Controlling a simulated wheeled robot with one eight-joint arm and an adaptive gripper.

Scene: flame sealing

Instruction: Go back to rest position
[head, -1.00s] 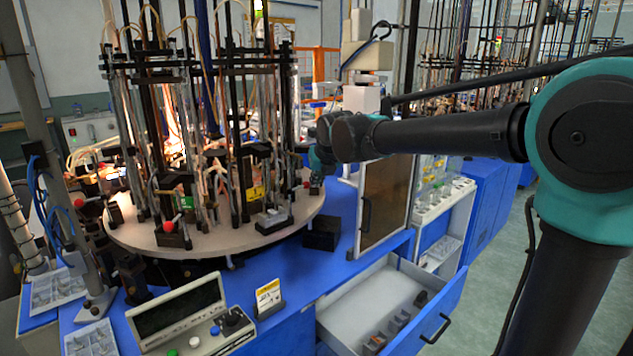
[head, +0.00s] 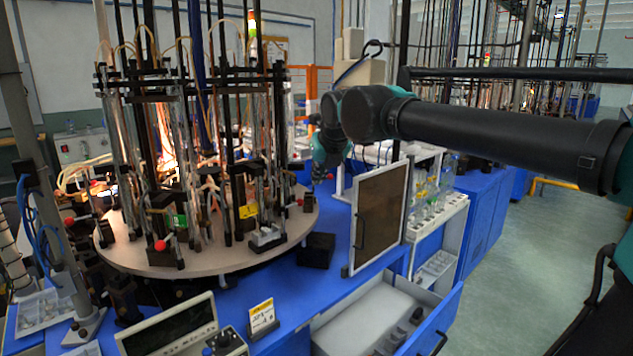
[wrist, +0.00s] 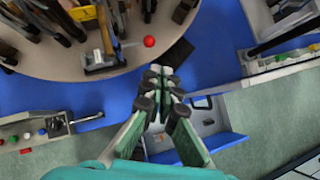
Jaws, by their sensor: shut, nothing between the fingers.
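My gripper (wrist: 160,72) points down in the wrist view with its fingers together and nothing between them. It hangs above the blue bench (wrist: 125,95), close to the edge of the round turntable (wrist: 100,70), and touches nothing that I can see. In the head view my gripper (head: 319,174) is small and partly dark, to the right of the turntable (head: 220,262) and left of the brown door panel (head: 380,215). My arm reaches in from the right edge.
An open drawer (head: 440,325) juts out at the front. A black block (head: 317,250) and a yellow-white sign (head: 262,316) stand on the bench. A control box (head: 170,325) is at the front left. Tall rods rise from the turntable. Green floor (head: 520,255) is clear at right.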

